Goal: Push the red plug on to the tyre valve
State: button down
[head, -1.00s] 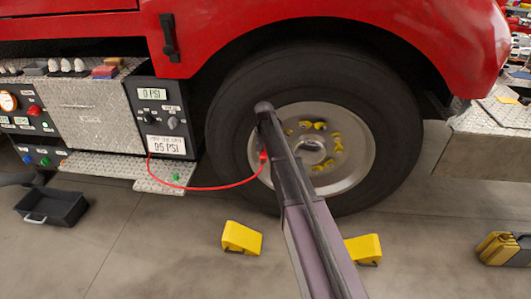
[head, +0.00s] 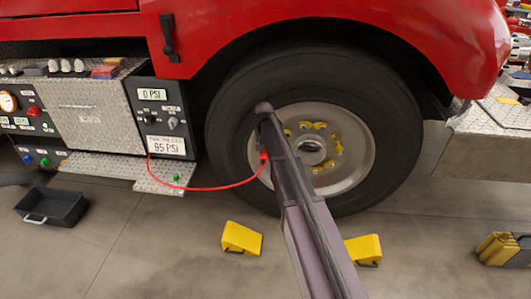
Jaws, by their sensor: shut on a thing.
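The red plug (head: 264,156) shows as a small red bit at the left edge of my arm, in front of the wheel's rim. A red hose (head: 205,189) runs from it in a sag to the pump panel (head: 160,118). My gripper (head: 268,152) is at the wheel, shut on the red plug; my own arm hides most of its fingers. The tyre (head: 235,130) surrounds a silver rim (head: 350,177) with yellow nut markers. The tyre valve is hidden behind my arm, so I cannot tell whether the plug touches it.
The panel displays read 0 PSI and 95 PSI. Two yellow wheel chocks (head: 242,238) (head: 364,250) lie on the floor before the tyre. A black tray (head: 52,206) is at the left. A yellow case (head: 502,249) is at the right. The red fender (head: 330,18) overhangs the tyre.

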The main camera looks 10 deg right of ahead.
jog(key=shift+w+d, duration=0.15)
jog(key=shift+w, duration=0.2)
dwell(0.6)
jog(key=shift+c, duration=1.3)
grip_release()
jog(key=shift+r, duration=0.15)
